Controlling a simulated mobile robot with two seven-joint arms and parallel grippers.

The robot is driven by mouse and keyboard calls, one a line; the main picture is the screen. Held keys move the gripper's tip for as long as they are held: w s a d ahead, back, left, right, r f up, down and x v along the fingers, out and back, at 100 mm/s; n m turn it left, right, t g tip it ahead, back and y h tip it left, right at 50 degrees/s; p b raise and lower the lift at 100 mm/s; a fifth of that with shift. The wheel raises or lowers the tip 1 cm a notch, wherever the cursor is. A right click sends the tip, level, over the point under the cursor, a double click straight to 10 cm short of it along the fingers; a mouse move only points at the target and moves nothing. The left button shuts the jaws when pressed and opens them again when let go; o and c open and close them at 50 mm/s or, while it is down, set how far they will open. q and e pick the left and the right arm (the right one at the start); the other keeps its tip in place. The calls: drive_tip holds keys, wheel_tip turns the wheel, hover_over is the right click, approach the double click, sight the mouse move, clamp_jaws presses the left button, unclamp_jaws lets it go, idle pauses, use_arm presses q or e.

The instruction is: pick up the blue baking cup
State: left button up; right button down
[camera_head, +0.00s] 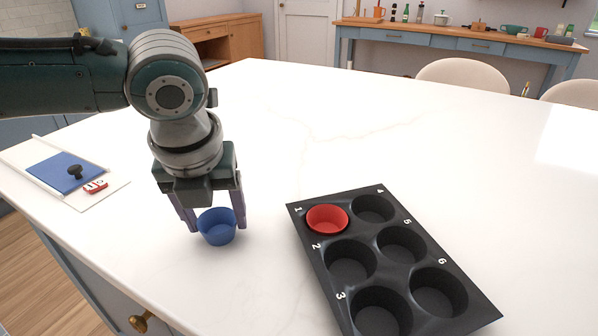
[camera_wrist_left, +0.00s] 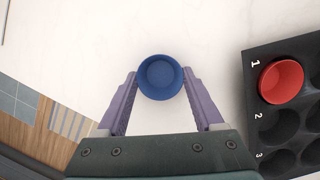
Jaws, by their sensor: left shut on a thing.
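The blue baking cup (camera_head: 217,228) is upright on the white counter, left of the muffin tin, or just above it; I cannot tell which. My left gripper (camera_head: 214,222) points down over it with one finger on each side, shut on the cup. In the left wrist view the blue cup (camera_wrist_left: 160,77) sits between the two purple fingertips (camera_wrist_left: 160,80). My right gripper is not in view.
A dark muffin tin (camera_head: 393,238) with numbered wells stands to the right; a red cup (camera_head: 327,219) sits in well 1. A blue mat (camera_head: 67,172) with a black knob lies at left, beside a small red-and-white item (camera_head: 95,186). The counter behind is clear.

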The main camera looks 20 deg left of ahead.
use_arm(q)
drive_tip(key=shift+c, duration=0.5)
drive_tip(key=shift+r, duration=0.1)
